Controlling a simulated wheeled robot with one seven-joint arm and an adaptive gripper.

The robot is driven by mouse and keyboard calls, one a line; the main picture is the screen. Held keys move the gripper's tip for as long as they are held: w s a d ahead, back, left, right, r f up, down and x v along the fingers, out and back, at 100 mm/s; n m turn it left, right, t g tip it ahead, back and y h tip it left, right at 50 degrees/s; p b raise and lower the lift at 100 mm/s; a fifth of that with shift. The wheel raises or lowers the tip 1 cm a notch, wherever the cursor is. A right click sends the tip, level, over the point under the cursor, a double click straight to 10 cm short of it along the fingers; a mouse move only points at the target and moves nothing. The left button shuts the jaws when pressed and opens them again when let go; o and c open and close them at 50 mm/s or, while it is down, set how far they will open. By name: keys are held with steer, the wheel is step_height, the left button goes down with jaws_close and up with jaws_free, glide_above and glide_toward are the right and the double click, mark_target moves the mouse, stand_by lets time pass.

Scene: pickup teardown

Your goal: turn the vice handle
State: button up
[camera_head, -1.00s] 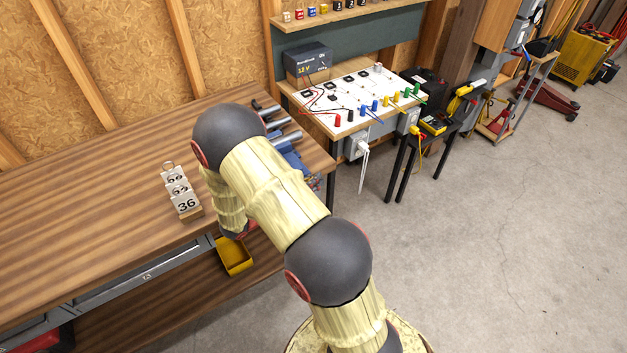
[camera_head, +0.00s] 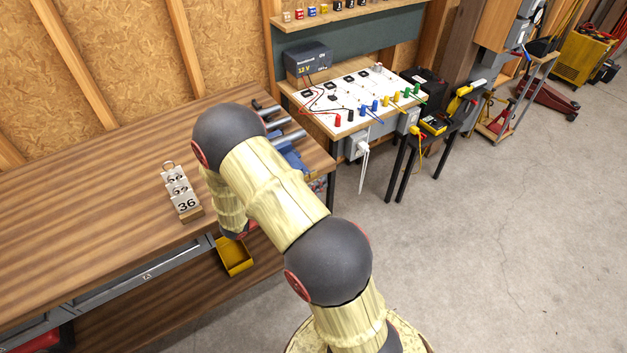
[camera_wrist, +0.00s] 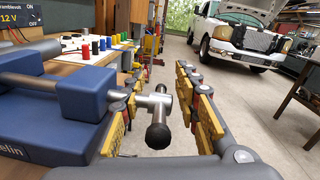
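The blue vice (camera_wrist: 75,85) fills the left side of the wrist view, with a steel screw running toward the handle. The vice handle (camera_wrist: 157,132) is a steel crossbar with black knobs; its near knob points toward the camera. My gripper (camera_wrist: 160,88) is open, its yellow-padded fingers standing left and right of the handle. The handle lies between them, with a visible gap on the right; contact on the left cannot be told. In the head view the vice (camera_head: 291,157) is partly hidden behind my arm, and my gripper is hidden.
A yellow bin (camera_head: 235,256) sits below the bench edge. A white electrical board (camera_head: 345,100) stands behind the vice. The concrete floor at right is clear.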

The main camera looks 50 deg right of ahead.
stand_by(0.3)
steer(key=w+a, duration=0.2)
steer(key=a, duration=0.9)
steer(key=shift+a, duration=0.4)
steer(key=d+p, duration=0.1)
steer(key=d, duration=0.2)
steer(key=s+d+p, duration=0.1)
steer(key=d+p, duration=0.1)
steer(key=d, duration=0.2)
steer(key=s+d+p, duration=0.1)
steer(key=d, duration=0.2)
steer(key=shift+d+f, duration=0.1)
steer(key=shift+d, duration=0.8)
steer(key=shift+c, duration=0.2)
steer(key=c, duration=0.7)
